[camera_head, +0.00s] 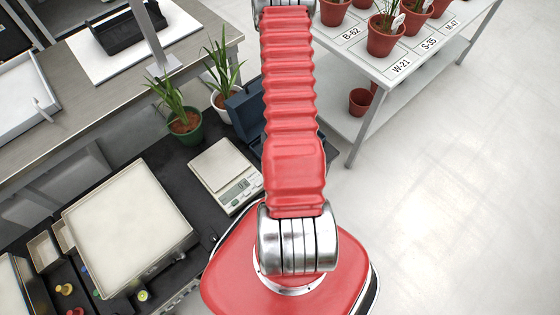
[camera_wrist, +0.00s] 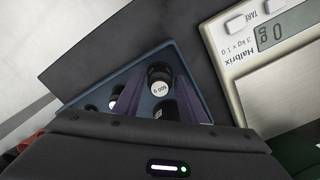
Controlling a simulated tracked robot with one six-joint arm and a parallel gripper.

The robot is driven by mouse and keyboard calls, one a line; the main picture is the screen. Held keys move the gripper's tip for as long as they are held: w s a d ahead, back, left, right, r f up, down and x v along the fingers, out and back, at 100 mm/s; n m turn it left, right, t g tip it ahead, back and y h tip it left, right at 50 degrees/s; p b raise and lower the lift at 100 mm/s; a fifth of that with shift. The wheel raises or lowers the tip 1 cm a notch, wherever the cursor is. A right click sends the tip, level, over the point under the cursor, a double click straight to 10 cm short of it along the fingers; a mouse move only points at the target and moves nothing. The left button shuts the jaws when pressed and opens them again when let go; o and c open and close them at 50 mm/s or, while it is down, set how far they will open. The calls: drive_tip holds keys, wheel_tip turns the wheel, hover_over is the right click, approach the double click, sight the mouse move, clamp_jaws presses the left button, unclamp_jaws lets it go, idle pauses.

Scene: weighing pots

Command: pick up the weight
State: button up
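Black cylindrical weights sit in an open blue case in the wrist view. One weight (camera_wrist: 159,84) has a white label that seems to read 500 g. Another dark weight (camera_wrist: 164,108) is just below it in the picture, and smaller weights (camera_wrist: 116,94) are to the left. My gripper (camera_wrist: 162,77) is open, its two dark purplish fingers reaching toward the case on either side of the labelled weight. I cannot tell whether they touch it. In the head view, my red arm partly hides the blue case (camera_head: 243,112) and hides my gripper.
A kitchen scale (camera_head: 226,174) with a lit display stands beside the case; it also shows in the wrist view (camera_wrist: 245,65). Potted plants (camera_head: 184,122) stand behind it. A large pale-topped box (camera_head: 130,220) is at left. A shelf table (camera_head: 345,125) with red pots is at right.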

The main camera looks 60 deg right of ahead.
clamp_jaws()
drive_tip(key=shift+r, duration=0.1)
idle(0.5)
drive_tip(key=shift+r, duration=4.9)
